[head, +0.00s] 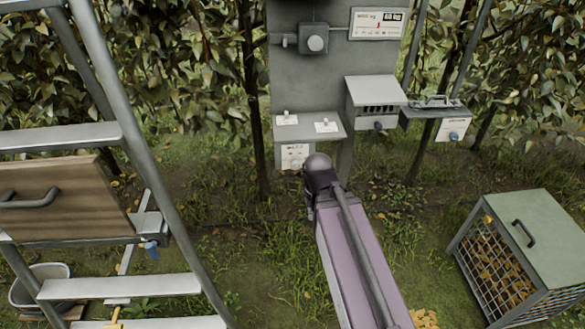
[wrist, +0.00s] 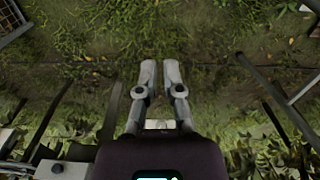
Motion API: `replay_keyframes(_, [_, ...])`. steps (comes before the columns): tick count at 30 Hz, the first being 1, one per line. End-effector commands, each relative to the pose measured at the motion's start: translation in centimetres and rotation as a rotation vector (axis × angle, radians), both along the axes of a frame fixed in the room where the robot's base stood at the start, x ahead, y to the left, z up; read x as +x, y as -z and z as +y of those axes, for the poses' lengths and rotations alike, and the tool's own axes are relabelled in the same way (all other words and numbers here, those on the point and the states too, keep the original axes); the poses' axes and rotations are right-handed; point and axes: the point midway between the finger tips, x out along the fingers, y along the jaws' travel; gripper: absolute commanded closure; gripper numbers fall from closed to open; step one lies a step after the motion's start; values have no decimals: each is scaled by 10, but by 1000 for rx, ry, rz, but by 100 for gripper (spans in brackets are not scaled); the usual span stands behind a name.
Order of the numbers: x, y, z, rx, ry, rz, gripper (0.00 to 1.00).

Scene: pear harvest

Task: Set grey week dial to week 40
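A pale plate with small dark print (head: 295,150) hangs below the small shelf on the grey panel. A small round grey shape on its lower part may be the week dial (head: 296,163); its setting is too small to read. The dark end of my arm stands in front and just to the right of it, and hides my fingers in the head view. In the wrist view my gripper (wrist: 160,68) has its two grey fingers almost parallel, with a narrow gap and nothing between them. They point over grass.
The grey panel (head: 290,85) also bears a box with a round knob (head: 315,43), a printed display plate (head: 378,23) and a slotted box (head: 376,92). A ladder (head: 150,150) stands left, a mesh crate (head: 540,235) right. Foliage is behind; grass lies between.

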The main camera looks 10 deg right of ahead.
Motion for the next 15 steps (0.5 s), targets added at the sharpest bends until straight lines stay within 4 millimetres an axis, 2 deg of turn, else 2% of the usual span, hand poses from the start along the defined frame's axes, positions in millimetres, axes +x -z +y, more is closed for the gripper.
replay_keyframes(1, [1,1,0,0,0,-2,64])
replay_keyframes(6, [8,12,1,4,-4,-33,14])
replay_keyframes(7, [10,15,1,5,-6,-44,7])
replay_keyframes(15, [45,53,4,19,-20,-201,7])
